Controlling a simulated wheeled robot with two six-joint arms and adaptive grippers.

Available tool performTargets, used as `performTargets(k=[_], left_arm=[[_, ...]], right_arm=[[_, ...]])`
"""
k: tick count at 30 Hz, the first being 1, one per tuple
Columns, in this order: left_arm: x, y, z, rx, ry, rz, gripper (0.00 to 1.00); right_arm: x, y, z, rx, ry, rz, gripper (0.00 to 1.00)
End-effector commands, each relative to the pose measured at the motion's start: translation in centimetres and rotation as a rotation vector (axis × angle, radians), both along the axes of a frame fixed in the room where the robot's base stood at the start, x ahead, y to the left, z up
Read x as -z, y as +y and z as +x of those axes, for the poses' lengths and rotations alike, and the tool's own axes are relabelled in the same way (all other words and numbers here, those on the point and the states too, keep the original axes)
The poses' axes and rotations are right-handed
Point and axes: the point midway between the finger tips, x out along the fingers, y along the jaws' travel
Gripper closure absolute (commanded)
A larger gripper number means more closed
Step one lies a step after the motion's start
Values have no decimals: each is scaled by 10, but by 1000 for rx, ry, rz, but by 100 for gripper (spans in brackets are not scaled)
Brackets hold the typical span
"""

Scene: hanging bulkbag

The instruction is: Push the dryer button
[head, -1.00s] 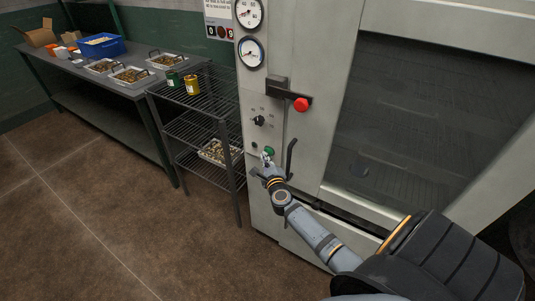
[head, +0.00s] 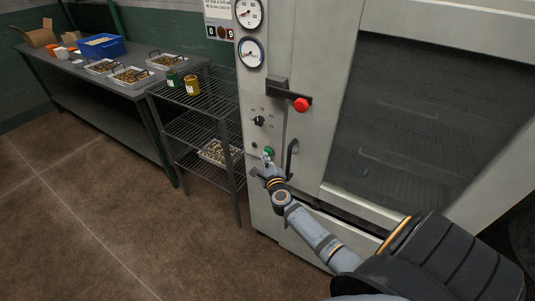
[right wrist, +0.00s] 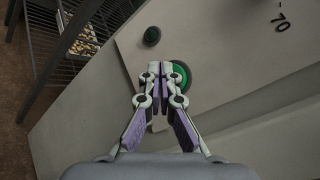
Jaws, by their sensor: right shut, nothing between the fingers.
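The dryer (head: 315,100) is a tall light-grey cabinet with a dark window. Its green button (head: 269,151) sits low on the narrow left panel, just past my right fingertips. In the right wrist view the green button (right wrist: 180,76) is partly hidden behind the fingertips, showing mostly to their right. My right gripper (head: 265,158) is shut and empty, its tips at or very near the button; I cannot tell whether they touch. It also shows in the right wrist view (right wrist: 160,68). My left gripper is not in view.
A small dark button (right wrist: 152,36) is beside the green one. Above are a black knob (head: 259,120), a red knob (head: 301,104) and two gauges (head: 250,52). A wire rack (head: 195,125) is to the left.

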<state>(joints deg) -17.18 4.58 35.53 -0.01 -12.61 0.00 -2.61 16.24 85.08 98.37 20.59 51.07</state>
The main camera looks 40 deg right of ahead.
Motion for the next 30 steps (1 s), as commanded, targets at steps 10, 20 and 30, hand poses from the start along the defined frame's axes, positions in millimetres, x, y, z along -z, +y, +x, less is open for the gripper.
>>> performTargets(k=[10,20,30], left_arm=[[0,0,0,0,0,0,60],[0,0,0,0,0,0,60],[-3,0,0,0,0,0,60]], right_arm=[[0,-1,0,0,0,0,100],[-1,-8,4,1,-1,0,100],[-1,-4,1,1,0,-1,100]])
